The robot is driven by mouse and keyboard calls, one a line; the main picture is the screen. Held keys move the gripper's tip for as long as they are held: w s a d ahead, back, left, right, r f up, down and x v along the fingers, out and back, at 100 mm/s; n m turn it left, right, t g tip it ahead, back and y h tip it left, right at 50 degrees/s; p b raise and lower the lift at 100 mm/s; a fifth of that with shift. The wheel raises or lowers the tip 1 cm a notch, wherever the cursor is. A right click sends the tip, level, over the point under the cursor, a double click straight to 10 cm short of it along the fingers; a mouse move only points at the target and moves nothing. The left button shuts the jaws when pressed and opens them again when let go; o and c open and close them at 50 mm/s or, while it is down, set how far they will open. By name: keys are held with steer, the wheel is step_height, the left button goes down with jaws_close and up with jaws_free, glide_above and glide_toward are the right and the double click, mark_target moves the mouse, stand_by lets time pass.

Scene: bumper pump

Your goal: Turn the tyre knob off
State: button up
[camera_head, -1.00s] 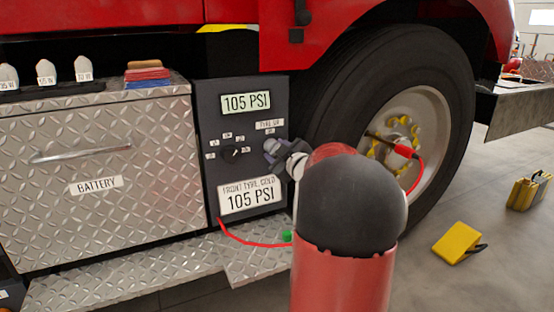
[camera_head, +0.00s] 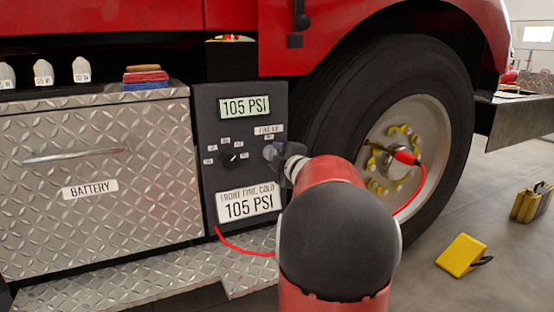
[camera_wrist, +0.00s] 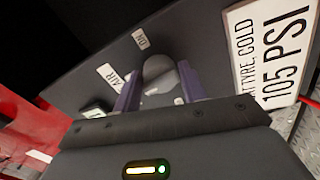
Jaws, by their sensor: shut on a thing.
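The dark pump panel (camera_head: 205,130) stands beside the front wheel. Its upper display (camera_head: 245,106) reads 105 PSI, and the plate (camera_head: 248,203) below reads front tyre, cold, 105 PSI. The grey tyre knob (camera_head: 269,152) is at the panel's right edge, below a small label, mostly hidden by my gripper (camera_head: 280,160). In the wrist view the grey knob (camera_wrist: 158,70) sits between the two purple fingers of my gripper (camera_wrist: 160,92), which is shut on it. I cannot tell which position the knob points to.
A second, black knob (camera_head: 231,158) with several labels is left of the tyre knob. A red hose (camera_head: 245,246) hangs below the panel. The wheel (camera_head: 400,150) carries a red hose fitting (camera_head: 405,157). Yellow chocks (camera_head: 462,255) lie on the floor at right.

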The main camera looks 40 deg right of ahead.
steer(key=shift+d+r, duration=0.1)
steer(key=shift+r, duration=0.2)
steer(key=o, duration=0.7)
steer(key=shift+o, duration=0.9)
steer(key=shift+f, duration=0.1)
steer(key=shift+s, duration=0.1)
steer(key=v, duration=0.7)
steer(key=shift+s+p, duration=0.35)
